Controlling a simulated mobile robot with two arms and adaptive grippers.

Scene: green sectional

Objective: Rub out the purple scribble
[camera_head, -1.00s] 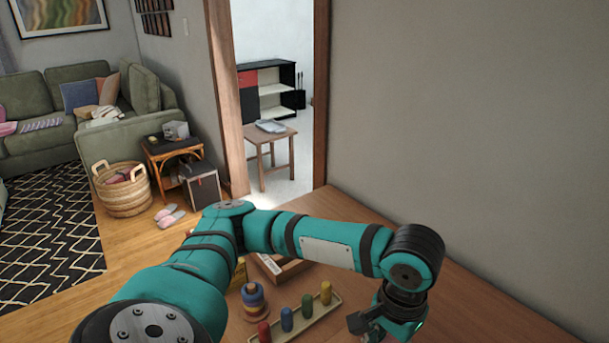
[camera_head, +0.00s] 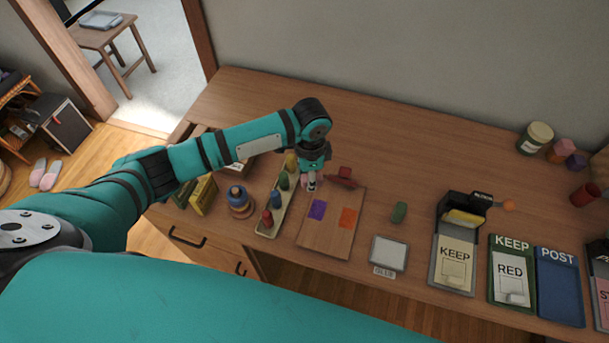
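A purple scribble (camera_head: 317,210) is a small patch on the left half of a wooden board (camera_head: 331,241) lying on the counter. An orange patch (camera_head: 348,218) is beside it on the right. A red block-like thing (camera_head: 344,174) is at the board's far edge; I cannot tell exactly what it is. My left gripper (camera_head: 311,186) points down just beyond the purple scribble, left of the red thing. Its fingers are small and partly hidden, so I cannot tell whether they are open or shut. My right gripper is not in view.
A tray of coloured pegs (camera_head: 273,206) and a ring stacker (camera_head: 240,201) stand left of the board. A green object (camera_head: 399,212) and a white-topped pad (camera_head: 389,252) are to its right.

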